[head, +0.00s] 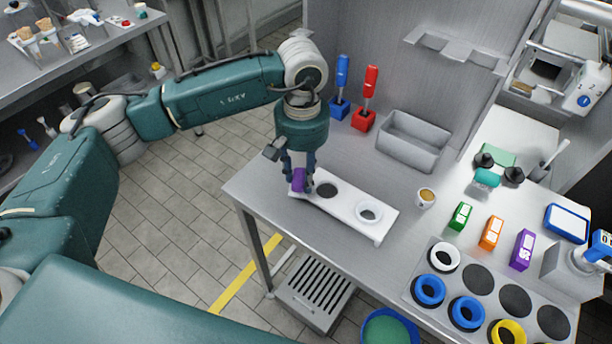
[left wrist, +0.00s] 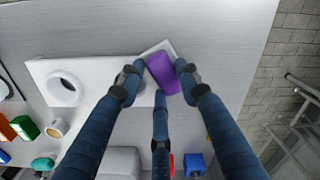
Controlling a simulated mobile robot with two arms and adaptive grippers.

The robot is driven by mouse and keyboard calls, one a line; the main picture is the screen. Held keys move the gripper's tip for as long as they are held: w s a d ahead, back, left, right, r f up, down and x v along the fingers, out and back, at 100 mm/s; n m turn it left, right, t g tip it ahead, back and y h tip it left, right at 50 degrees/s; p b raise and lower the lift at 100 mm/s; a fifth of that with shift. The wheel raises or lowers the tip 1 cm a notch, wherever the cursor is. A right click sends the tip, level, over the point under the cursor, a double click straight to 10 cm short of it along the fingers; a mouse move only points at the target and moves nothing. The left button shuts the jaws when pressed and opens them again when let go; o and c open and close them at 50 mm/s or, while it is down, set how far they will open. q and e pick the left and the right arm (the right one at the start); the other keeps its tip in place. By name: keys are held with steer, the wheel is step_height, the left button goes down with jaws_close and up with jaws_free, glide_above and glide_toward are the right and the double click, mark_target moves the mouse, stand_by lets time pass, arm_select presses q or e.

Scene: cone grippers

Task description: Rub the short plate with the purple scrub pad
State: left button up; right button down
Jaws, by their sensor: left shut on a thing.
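A purple scrub pad (head: 298,181) is gripped between the fingers of my left gripper (head: 299,176), at the left end of a low white plate (head: 345,213) near the table's front edge. The plate has a dark round spot (head: 327,190) and a white ring (head: 369,211). In the left wrist view, the pad (left wrist: 162,74) sits between the fingertips of the gripper (left wrist: 160,78). A small pale square edge (left wrist: 158,47) shows behind the pad. The white plate (left wrist: 100,72) extends to the left. I cannot tell whether the pad touches it. My right gripper is not in view.
A small cup (head: 426,197) stands right of the plate. A grey bin (head: 412,140) and blue (head: 340,105) and red (head: 364,119) stands are behind. Green, orange and purple boxes and a ring tray (head: 425,300) fill the right. The table between plate and bin is clear.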

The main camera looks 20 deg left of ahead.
mark_target(303, 177)
arm_select(q)
steer(key=shift+r, duration=0.15)
steer(key=shift+r+p, duration=1.2)
steer(key=shift+r, duration=1.7)
steer(key=shift+r, duration=1.5)
